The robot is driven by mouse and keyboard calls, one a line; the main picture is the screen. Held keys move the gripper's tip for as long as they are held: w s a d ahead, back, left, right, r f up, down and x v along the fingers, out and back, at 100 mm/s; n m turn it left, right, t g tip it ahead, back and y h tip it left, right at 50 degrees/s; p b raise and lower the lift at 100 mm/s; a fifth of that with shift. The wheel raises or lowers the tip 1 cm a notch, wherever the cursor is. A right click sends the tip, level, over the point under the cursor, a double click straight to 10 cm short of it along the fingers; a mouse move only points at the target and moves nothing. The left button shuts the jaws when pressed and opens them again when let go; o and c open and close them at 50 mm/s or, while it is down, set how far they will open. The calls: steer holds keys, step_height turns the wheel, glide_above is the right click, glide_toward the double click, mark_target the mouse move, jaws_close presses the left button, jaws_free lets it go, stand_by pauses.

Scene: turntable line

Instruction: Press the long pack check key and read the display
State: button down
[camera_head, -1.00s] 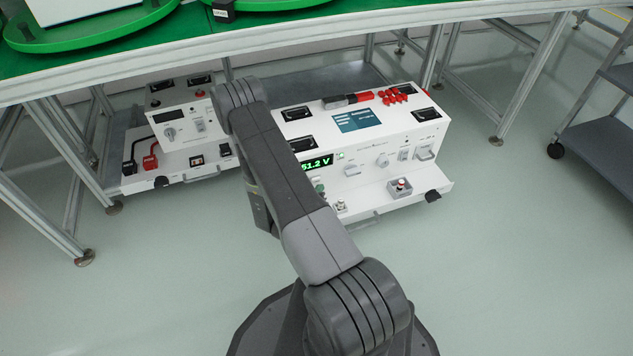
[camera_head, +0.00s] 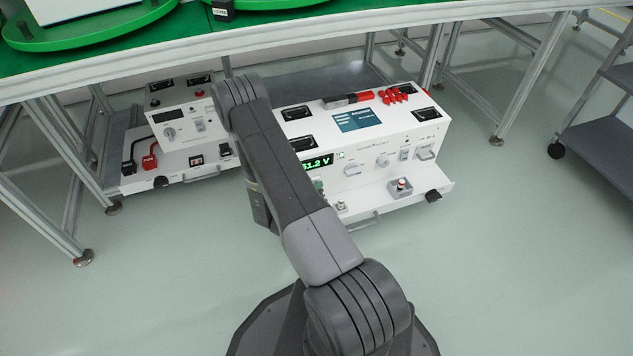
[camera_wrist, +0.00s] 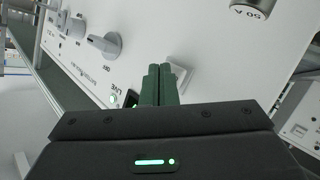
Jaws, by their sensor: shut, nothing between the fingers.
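The white tester's display (camera_head: 318,163) is lit green, with its left end covered by my arm; the visible part reads about "1.2 V". A green light (camera_wrist: 113,99) glows beside a LIVE label.
A second, smaller tester (camera_head: 185,130) with red and black clamps stands to the left. A small box with a red button (camera_head: 400,187) sits on the front ledge. Table legs (camera_head: 520,90) and a grey cart (camera_head: 600,120) bound the right. Floor in front is clear.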

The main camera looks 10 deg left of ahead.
steer(key=shift+w+a, duration=0.15)
steer(key=shift+w, duration=0.05)
stand_by(0.6)
steer(key=shift+s+d, duration=0.5)
steer(key=shift+s, duration=0.25)
steer(key=shift+s+d+b, duration=0.4)
steer(key=shift+s+d, duration=0.3)
steer(key=shift+s, duration=0.35)
steer(key=shift+s+d+b, duration=0.35)
steer(key=shift+s+d, duration=0.35)
steer(key=shift+s, duration=0.35)
steer(key=p, duration=0.1)
steer(key=w+a+p, duration=0.1)
steer(key=p, duration=0.1)
steer(key=shift+w+r, duration=0.25)
steer(key=shift+w, duration=0.05)
